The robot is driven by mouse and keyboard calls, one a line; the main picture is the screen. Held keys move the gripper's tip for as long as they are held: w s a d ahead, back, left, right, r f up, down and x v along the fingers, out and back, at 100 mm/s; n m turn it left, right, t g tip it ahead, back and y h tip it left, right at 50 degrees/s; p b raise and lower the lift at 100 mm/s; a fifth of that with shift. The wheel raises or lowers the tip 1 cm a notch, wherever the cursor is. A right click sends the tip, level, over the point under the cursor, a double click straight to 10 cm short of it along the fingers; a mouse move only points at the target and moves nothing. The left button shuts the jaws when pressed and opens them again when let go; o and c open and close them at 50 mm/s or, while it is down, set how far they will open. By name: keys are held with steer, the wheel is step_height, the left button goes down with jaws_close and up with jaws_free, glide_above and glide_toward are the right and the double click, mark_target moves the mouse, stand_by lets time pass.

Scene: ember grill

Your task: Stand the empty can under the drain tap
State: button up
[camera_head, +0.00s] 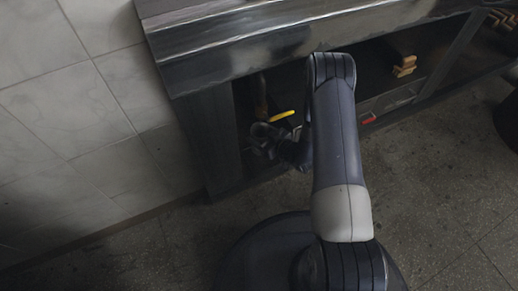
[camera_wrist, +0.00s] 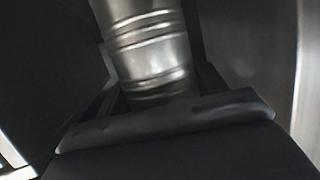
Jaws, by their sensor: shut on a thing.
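A ribbed silver metal can (camera_wrist: 148,45) fills the middle of the wrist view, slightly tilted in the picture. My gripper (camera_wrist: 155,95) is shut on it, with dark jaws on both sides of the can; the can's top is cut off by the frame. In the head view my gripper (camera_head: 268,140) reaches into the dark opening under the grill counter, at its left end. A yellow handle (camera_head: 283,115) shows just above the gripper; I cannot tell whether it belongs to the drain tap. The tap's spout and the can are not clear in the head view.
The dark counter (camera_head: 270,42) overhangs the opening, and its left side panel (camera_head: 212,140) stands close to my gripper. Wooden pieces (camera_head: 404,66) and a grey box with a red part (camera_head: 385,103) sit farther right inside. The tiled floor (camera_head: 440,170) in front is clear.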

step_height(320, 180, down, 7)
steer(key=shift+r+b, duration=0.1)
steer(key=shift+b, duration=1.15)
steer(key=o, duration=1)
steer(key=shift+s+d+r, duration=0.15)
steer(key=shift+s+d, duration=0.05)
steer(key=p+v, duration=0.4)
steer(key=v, duration=0.7)
steer(key=shift+s+d, duration=0.1)
steer(key=shift+s, duration=0.1)
